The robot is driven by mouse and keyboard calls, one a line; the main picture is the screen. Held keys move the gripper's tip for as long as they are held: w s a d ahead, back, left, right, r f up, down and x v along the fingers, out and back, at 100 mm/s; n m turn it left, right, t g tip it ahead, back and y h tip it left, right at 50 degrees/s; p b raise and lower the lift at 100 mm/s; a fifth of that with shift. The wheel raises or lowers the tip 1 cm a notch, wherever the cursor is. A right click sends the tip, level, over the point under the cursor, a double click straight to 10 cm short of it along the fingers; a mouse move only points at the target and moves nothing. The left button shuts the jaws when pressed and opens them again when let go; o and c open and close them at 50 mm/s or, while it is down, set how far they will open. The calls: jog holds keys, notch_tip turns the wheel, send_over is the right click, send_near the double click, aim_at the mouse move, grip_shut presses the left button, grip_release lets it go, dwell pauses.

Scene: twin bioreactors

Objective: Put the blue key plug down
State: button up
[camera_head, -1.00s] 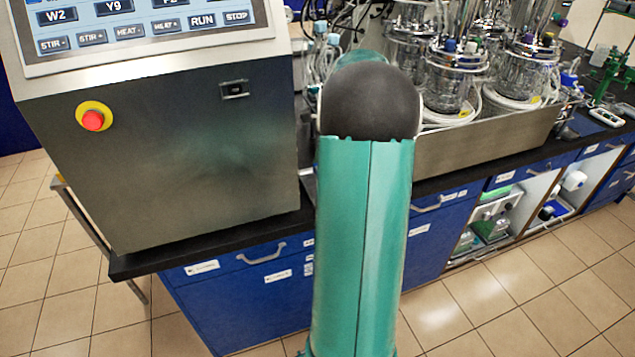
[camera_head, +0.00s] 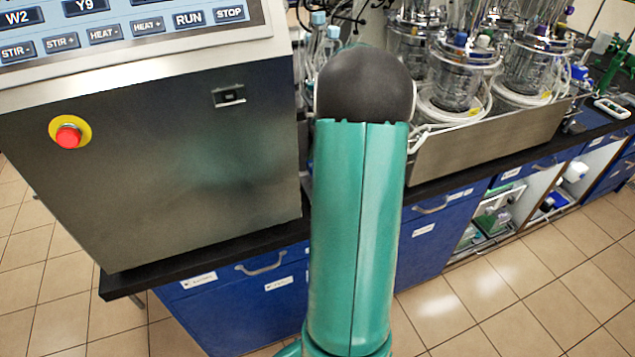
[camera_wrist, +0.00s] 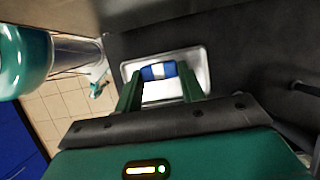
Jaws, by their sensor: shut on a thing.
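The blue key plug (camera_wrist: 150,73), blue with a white band, sits between the tips of my gripper (camera_wrist: 159,78) in the wrist view. My gripper's green fingers are shut on it. Behind and around it is a shallow light metal tray (camera_wrist: 204,62) on a dark surface; I cannot tell whether the plug touches the tray. In the head view, my own arm fills the middle and hides the gripper and plug.
A steel console (camera_head: 165,185) with a red button (camera_head: 68,136) and a small dark socket (camera_head: 229,96) stands at left on the black bench (camera_head: 270,238). Glass bioreactors (camera_head: 462,80) stand in a steel tray (camera_head: 490,140) at right. Tiled floor (camera_head: 545,270) is clear in front.

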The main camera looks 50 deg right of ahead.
jog(key=shift+s+a+f, duration=0.1)
jog(key=shift+f, duration=1.65)
jog(key=shift+s+a+f, duration=0.1)
jog(key=shift+f, duration=1.65)
jog(key=shift+f, duration=0.3)
jog(key=o, duration=1.2)
jog(key=shift+w, duration=0.1)
jog(key=shift+d+r, duration=0.15)
jog(key=shift+r, duration=0.4)
jog(key=v, duration=1.1)
jog(key=shift+r, duration=0.25)
